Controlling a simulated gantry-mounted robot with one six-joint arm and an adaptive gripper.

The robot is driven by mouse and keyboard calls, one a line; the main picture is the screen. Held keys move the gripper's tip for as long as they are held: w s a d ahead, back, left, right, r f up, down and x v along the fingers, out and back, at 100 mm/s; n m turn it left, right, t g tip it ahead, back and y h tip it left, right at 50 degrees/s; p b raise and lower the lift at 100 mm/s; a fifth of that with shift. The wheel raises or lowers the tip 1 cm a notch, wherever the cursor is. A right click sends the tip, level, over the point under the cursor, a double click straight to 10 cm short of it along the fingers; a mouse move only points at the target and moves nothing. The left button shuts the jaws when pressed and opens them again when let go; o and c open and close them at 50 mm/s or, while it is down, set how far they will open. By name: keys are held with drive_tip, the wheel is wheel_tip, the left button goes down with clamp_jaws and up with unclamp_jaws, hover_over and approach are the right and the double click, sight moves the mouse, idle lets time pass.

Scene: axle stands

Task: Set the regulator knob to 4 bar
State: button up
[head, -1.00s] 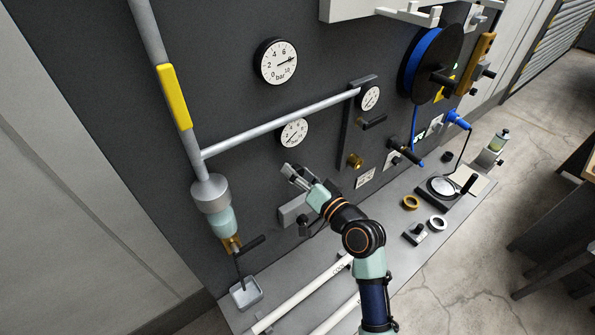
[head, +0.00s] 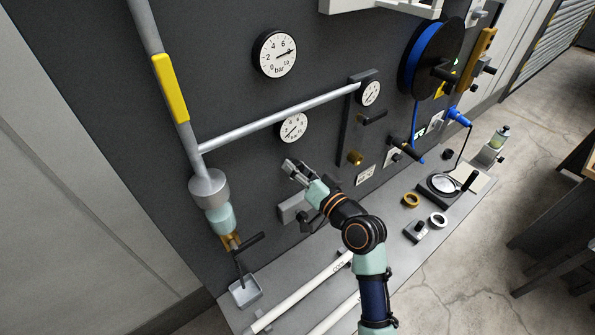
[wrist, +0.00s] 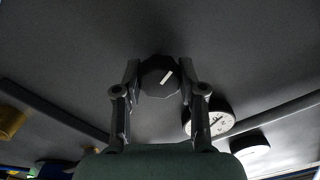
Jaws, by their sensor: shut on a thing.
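The regulator knob (wrist: 160,79) is a dark, many-sided knob with a white pointer mark, on the dark panel in the wrist view. The mark slants toward the upper right in that view. My gripper (wrist: 158,84) has its two fingers shut on the knob, one on each side. In the head view my gripper (head: 290,168) reaches to the panel below the lower gauge (head: 293,128) and hides the knob. That gauge's needle is too small to read surely. The large bar gauge (head: 275,54) above has its needle pointing right and slightly up.
A grey pipe (head: 280,117) runs across the panel above my gripper to a small gauge (head: 370,93). A grey box (head: 293,208) sits just below my gripper. The bench below holds white tubes (head: 300,290), rings and a dish. A hose reel (head: 430,60) hangs at upper right.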

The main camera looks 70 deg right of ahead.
drive_tip(key=n+b, duration=0.1)
drive_tip(key=b, duration=0.1)
drive_tip(key=n+b, duration=0.3)
drive_tip(key=n, duration=0.1)
drive_tip(key=shift+f+b, duration=0.3)
drive_tip(key=shift+b, duration=0.1)
drive_tip(key=n+b, duration=0.5)
drive_tip(key=n, duration=0.1)
drive_tip(key=shift+b, duration=0.4)
drive_tip(key=n+b, duration=0.4)
drive_tip(key=n, duration=0.1)
drive_tip(key=shift+a+r+n, duration=0.1)
drive_tip(key=shift+n, duration=0.3)
drive_tip(key=n+b, duration=0.3)
drive_tip(key=n, duration=0.2)
drive_tip(key=shift+r+n+b, duration=0.1)
drive_tip(key=shift+n+b, duration=0.2)
drive_tip(key=o, duration=1.2)
drive_tip(key=shift+c, duration=0.2)
drive_tip(key=shift+s, duration=0.1)
